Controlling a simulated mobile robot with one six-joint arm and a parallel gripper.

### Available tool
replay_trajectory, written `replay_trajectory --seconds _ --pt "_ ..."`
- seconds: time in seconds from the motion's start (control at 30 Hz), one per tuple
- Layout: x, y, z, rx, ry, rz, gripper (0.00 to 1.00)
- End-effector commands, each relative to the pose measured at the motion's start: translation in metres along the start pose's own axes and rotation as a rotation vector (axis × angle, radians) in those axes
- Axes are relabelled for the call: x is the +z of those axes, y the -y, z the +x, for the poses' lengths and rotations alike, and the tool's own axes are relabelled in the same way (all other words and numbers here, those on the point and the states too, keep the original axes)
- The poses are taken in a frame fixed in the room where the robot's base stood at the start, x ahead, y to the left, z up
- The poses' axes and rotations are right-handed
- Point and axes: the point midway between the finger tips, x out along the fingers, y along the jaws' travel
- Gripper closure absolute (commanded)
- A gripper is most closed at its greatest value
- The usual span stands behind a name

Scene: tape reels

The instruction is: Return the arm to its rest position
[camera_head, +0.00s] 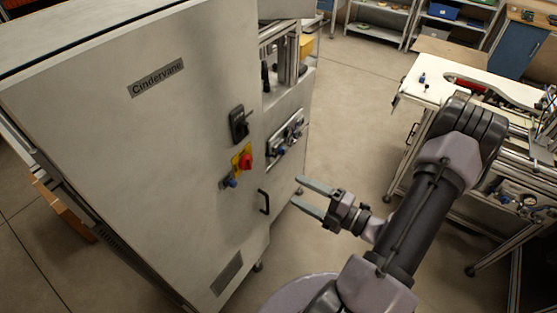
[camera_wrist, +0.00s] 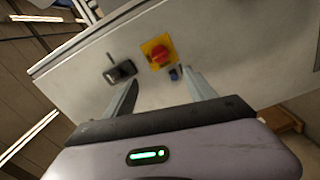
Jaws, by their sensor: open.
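My gripper (camera_head: 304,197) is open, with nothing between its fingers. In the head view it is in front of a large grey cabinet (camera_head: 165,135) marked "Cindervane", to the right of the cabinet's door handle (camera_head: 263,201). My arm comes in from the lower right and is bent. In the wrist view my gripper (camera_wrist: 166,88) has its two fingers spread apart, pointing toward the cabinet face (camera_wrist: 215,50). A red knob on a yellow plate (camera_wrist: 158,53) shows beyond the fingertips. I cannot tell the exact gap to the cabinet.
A black switch (camera_head: 239,124) and the red knob (camera_head: 245,162) stick out from the cabinet front. A white-topped workbench (camera_head: 425,85) stands at the right, close to my arm in the picture. Open floor (camera_head: 345,125) lies between cabinet and bench. Shelves line the back.

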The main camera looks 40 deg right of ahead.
Motion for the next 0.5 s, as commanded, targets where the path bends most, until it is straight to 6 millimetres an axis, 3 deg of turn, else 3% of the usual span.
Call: replay_trajectory --seconds 0.1,0.17,0.27,0.33,0.4,0.5 --pt "-0.003 0.001 0.004 -0.01 -0.025 -0.029 0.35" --pt "-0.017 0.004 0.016 -0.045 -0.117 -0.136 0.35" --pt "-0.074 0.019 0.046 -0.136 -0.453 -0.529 0.35" --pt "-0.126 0.039 0.054 -0.169 -0.766 -0.903 0.35" --pt "-0.167 0.063 0.049 -0.151 -1.074 -1.288 0.35" --pt "-0.203 0.096 0.032 -0.037 -1.484 -1.848 0.35"
